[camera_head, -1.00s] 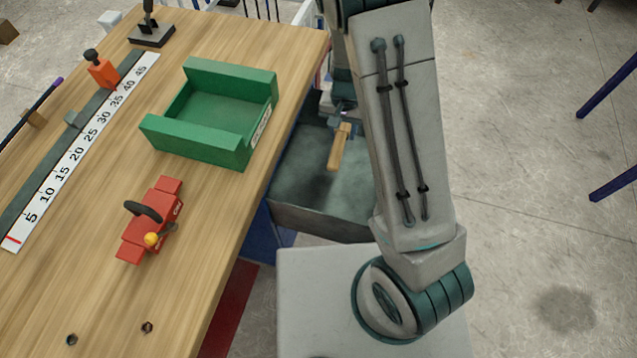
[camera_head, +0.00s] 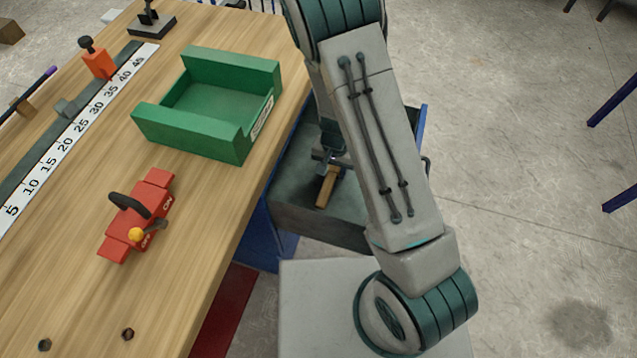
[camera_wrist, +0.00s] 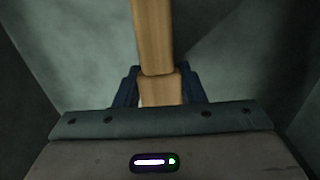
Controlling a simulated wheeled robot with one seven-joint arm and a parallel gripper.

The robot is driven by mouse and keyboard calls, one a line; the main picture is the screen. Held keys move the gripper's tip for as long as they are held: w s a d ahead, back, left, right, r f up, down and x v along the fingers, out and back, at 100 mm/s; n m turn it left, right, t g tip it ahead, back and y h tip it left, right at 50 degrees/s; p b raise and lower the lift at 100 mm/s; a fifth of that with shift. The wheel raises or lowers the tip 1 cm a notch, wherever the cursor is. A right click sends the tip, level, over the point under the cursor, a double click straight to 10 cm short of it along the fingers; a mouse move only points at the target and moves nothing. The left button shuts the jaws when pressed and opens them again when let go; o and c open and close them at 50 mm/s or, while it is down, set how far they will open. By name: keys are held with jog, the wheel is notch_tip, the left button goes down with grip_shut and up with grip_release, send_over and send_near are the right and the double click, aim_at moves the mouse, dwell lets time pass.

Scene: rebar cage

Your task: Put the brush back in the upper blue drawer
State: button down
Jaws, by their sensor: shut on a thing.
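The brush (camera_head: 326,188) shows as a wooden handle inside the open upper blue drawer (camera_head: 290,212), close to the drawer's grey floor. My gripper (camera_head: 326,166) is down in the drawer and shut on the brush. The wrist view shows the wooden handle (camera_wrist: 152,40) running up from between my fingers (camera_wrist: 158,88), with grey drawer walls on both sides. The bristles are not visible. I cannot tell whether the brush touches the drawer floor. My arm hides the right part of the drawer in the head view.
The drawer is below the right edge of the wooden workbench (camera_head: 215,215). On the bench are a green open tray (camera_head: 190,135), a red switch block (camera_head: 135,215), a ruler strip (camera_head: 75,137) and an orange-red clamp piece (camera_head: 98,63). Open concrete floor lies to the right.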

aim_at(318, 189)
jog(key=shift+s+a, duration=0.65)
jog(key=shift+a, duration=0.15)
jog(key=s+a, duration=0.1)
jog(key=s+a+f, duration=0.1)
jog(key=shift+s+a+f+b, duration=0.1)
jog(key=shift+a+b, duration=0.2)
jog(key=shift+f, duration=0.15)
jog(key=c, duration=0.9)
grip_release()
notch_tip(318, 189, up, 12)
jog(key=p, duration=0.4)
jog(key=shift+r+p, duration=0.2)
jog(key=shift+p, duration=0.1)
